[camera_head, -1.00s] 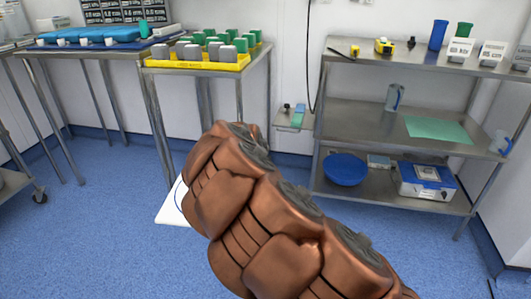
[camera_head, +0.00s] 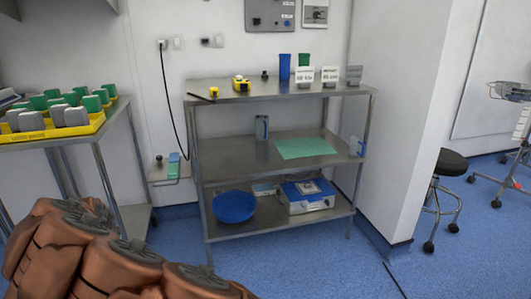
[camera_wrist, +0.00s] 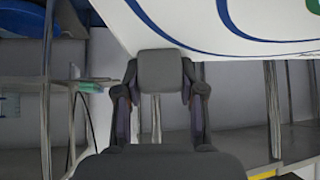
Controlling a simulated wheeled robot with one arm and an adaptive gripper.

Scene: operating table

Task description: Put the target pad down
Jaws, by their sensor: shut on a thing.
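In the head view only my brown arm shows at the lower left. The gripper and the pad are out of sight there.
A steel shelf unit (camera_head: 222,160) stands ahead. Its top holds tape measures, cups and small labelled blocks. A green sheet (camera_head: 305,148) lies on its middle shelf, with clear steel to its left. A blue bowl (camera_head: 234,206) sits below. A yellow tray (camera_head: 50,133) is on the left table.

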